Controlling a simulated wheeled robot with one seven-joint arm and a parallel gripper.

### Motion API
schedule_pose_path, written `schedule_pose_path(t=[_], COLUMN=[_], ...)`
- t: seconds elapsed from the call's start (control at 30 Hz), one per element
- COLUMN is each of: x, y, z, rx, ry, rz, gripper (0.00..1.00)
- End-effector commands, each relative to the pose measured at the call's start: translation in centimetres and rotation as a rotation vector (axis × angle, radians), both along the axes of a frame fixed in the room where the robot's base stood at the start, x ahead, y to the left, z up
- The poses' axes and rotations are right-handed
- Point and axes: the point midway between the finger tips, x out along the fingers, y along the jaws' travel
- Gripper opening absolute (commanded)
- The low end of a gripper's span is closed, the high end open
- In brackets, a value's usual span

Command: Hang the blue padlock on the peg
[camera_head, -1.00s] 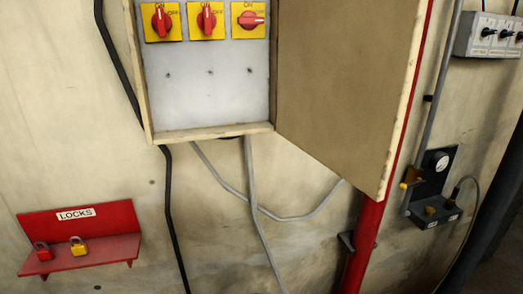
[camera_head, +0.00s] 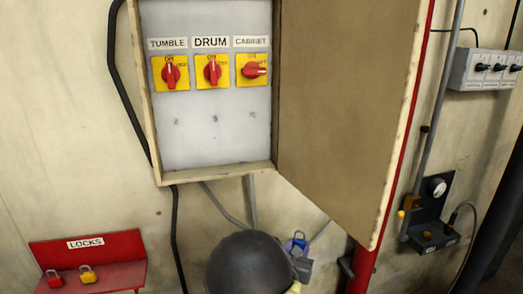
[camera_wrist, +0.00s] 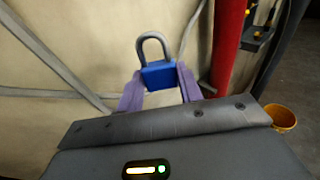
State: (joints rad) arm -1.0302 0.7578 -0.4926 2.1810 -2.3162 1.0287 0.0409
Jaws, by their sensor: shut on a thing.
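The blue padlock (camera_wrist: 159,74) is upright between my gripper's (camera_wrist: 160,88) purple fingers in the wrist view, its grey shackle pointing up. In the head view the padlock (camera_head: 299,241) shows small below the open cabinet door, with my gripper (camera_head: 300,250) around it and my dark arm link beside it. Small dark pegs sit on the cabinet's back panel below the switches, among them the middle peg (camera_head: 215,119). They are bare. The padlock is below and to the right of them, apart from the panel.
The open cabinet (camera_head: 205,140) has three red switches, labelled TUMBLE, DRUM and CABINET. Its door (camera_head: 340,110) swings out to the right. A red LOCKS shelf (camera_head: 110,275) holds a red and a yellow padlock. A red pipe (camera_wrist: 229,50) and grey cables run along the wall.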

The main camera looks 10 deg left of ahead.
Motion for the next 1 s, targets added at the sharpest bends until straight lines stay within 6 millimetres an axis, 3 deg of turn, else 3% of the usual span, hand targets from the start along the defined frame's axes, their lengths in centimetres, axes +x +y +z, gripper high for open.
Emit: schedule_pose_path(t=[0.03,0.2,0.4,1.0], x=[-0.2,-1.3,-2.9,-6.2], y=[1.1,3.9,5.9,8.3], z=[3.2,10.5,17.1,27.8], rx=[0.013,0.012,0.006,0.004], ry=[-0.008,-0.007,-0.003,-0.004], rz=[0.011,0.059,0.129,0.287], gripper=[0.18,0.18,0.18,0.18])
